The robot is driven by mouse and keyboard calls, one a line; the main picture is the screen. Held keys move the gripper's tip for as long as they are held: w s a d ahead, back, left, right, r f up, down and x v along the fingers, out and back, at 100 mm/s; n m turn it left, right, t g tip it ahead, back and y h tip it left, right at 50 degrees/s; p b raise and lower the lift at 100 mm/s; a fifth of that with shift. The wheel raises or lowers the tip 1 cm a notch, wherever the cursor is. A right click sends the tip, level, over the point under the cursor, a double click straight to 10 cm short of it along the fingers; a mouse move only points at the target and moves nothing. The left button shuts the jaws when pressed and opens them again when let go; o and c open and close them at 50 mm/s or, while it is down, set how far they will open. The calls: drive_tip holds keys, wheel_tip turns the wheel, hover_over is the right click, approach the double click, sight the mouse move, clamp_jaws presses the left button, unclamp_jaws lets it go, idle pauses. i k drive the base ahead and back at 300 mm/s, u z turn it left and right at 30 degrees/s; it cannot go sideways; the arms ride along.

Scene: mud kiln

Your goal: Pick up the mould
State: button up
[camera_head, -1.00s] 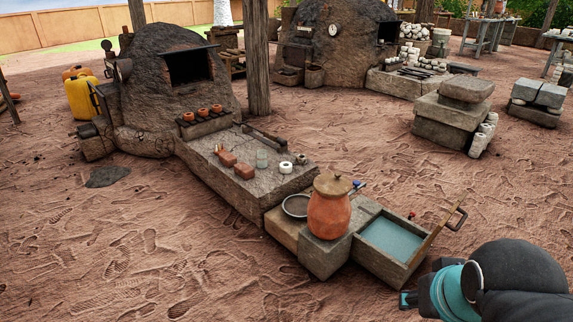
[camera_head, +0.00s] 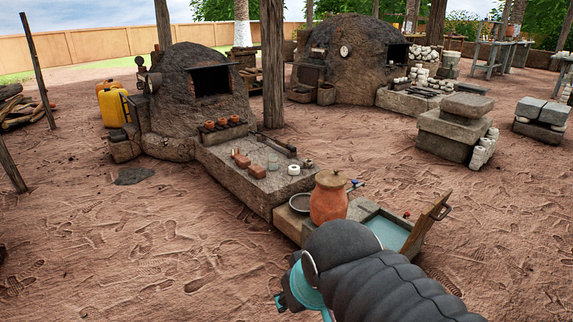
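I cannot tell for sure which thing is the mould. Small items lie on the stone slab (camera_head: 240,178) in front of the near kiln: reddish blocks (camera_head: 256,171), a clear glass-like piece (camera_head: 273,162), and a white ring-shaped piece (camera_head: 294,169) with a smaller pale one beside it. My gripper (camera_head: 287,297) shows at the bottom middle, dark with a teal band behind it, low in front of the stone bench and well apart from the slab. Its fingers are too small and hidden to tell open from shut.
A lidded clay jar (camera_head: 328,200) and a dark shallow pan (camera_head: 300,202) stand at the slab's near end, beside an open box with blue-green contents (camera_head: 389,233). Clay cups (camera_head: 222,124) line the kiln's ledge.

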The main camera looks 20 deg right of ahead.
sight(308, 164)
drive_tip(key=u, duration=0.4)
drive_tip(key=i, duration=3.05)
drive_tip(key=z, duration=1.55)
drive_tip(key=i, duration=0.85)
drive_tip(key=z, duration=0.9)
